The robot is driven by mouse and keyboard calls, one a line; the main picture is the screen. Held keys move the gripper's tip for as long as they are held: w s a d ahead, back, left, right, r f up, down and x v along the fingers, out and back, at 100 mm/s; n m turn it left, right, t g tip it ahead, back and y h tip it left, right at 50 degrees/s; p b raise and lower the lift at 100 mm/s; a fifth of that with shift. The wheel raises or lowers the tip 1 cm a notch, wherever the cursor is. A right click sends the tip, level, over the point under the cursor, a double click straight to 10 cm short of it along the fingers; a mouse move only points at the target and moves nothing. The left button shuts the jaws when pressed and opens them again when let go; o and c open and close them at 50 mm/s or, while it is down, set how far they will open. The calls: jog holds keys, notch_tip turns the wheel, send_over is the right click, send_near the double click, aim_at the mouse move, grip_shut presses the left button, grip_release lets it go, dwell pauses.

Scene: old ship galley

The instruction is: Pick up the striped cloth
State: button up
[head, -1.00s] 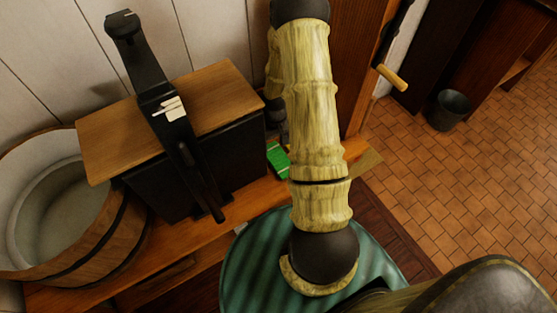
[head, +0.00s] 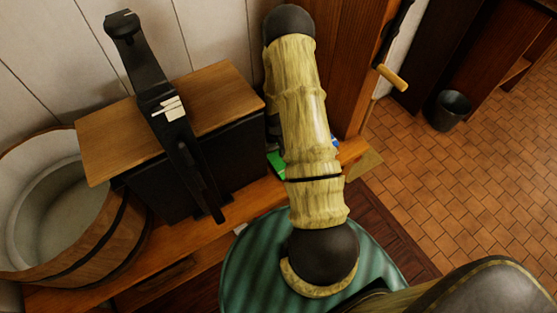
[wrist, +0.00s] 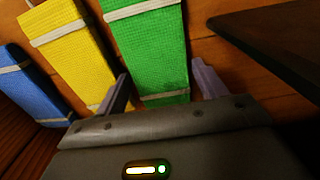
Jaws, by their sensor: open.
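Three flat cloths lie side by side on the wooden counter in the wrist view: a green cloth (wrist: 150,50), a yellow cloth (wrist: 72,50) and a blue cloth (wrist: 28,88). Each has pale bands across it, so I cannot tell which one the task calls striped. My gripper (wrist: 162,82) is open, with the green cloth's near end between its fingers; I cannot tell whether they touch it. In the head view my arm hides the gripper and most of the cloths; a bit of the green cloth (head: 276,163) shows left of the arm.
A black box with a wooden top (head: 165,115) and a black lever stands left of the cloths. A wooden tub (head: 105,250) is farther left. A round green-striped surface (head: 250,265) is in front of the counter (head: 205,232). Tiled floor (head: 450,190) is open at right.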

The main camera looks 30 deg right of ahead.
aim_at(276, 155)
dwell(0.4)
jog(key=c, duration=0.9)
jog(key=shift+o, duration=0.2)
jog(key=shift+r, duration=0.1)
jog(key=shift+s+r, duration=0.2)
jog(key=shift+r, duration=0.35)
notch_tip(276, 155, up, 6)
jog(key=shift+r, duration=0.1)
jog(key=s+p, duration=0.7)
jog(key=s, duration=1.2)
jog(key=shift+s+d, duration=0.3)
jog(key=shift+d, duration=0.05)
